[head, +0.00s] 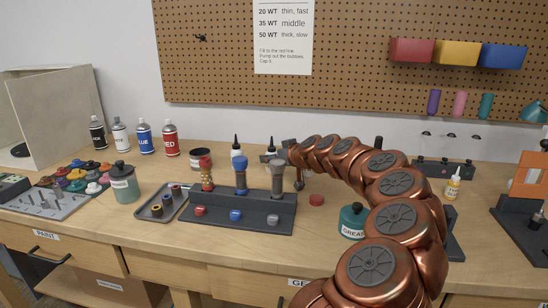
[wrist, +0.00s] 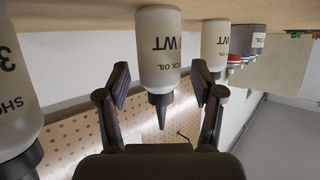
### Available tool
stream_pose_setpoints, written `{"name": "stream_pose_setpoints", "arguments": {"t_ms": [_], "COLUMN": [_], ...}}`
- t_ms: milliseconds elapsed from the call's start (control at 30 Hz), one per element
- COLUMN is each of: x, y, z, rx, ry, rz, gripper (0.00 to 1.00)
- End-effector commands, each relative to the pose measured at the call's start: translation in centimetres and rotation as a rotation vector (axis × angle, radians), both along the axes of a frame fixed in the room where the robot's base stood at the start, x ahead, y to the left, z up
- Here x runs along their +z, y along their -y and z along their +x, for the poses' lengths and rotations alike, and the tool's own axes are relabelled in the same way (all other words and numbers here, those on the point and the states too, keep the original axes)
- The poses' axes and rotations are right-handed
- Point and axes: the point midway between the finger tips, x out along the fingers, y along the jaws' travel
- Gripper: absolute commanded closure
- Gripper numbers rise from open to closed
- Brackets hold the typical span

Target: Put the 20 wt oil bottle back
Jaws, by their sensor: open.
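In the wrist view, which is upside down, a whitish oil bottle (wrist: 160,45) with a black nozzle stands on the bench, lined up between the fingers of my open gripper (wrist: 161,74). Its label shows "WT"; I cannot read the number. A gap shows on both sides of it. A second bottle (wrist: 214,48) is to its right, and a third (wrist: 12,100), its label starting with "3", is close at the left. In the head view, bottles stand at the bench's back, one (head: 237,148) clear and one (head: 271,150) beside my gripper (head: 289,158).
A dark stand (head: 205,222) with shock absorbers is in front of the bottles. A small tray (head: 150,211) and a green-grey jar (head: 124,188) are left of it. A grease jar (head: 352,222) is close to my arm. The pegboard (head: 350,75) rises behind the bench.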

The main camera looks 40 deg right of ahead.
Motion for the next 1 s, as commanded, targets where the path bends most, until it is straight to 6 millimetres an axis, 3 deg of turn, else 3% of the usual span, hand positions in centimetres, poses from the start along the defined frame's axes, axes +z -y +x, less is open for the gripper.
{"name": "stream_pose_setpoints", "arguments": {"t_ms": [267,1000], "x": [0.5,4.4], "y": [0.0,-1.7], "z": [-0.7,-10.1], "rx": [-0.002,-0.001], "ry": [0.002,0.002], "rz": [0.0,-0.001], "gripper": [0.33,0.33]}}
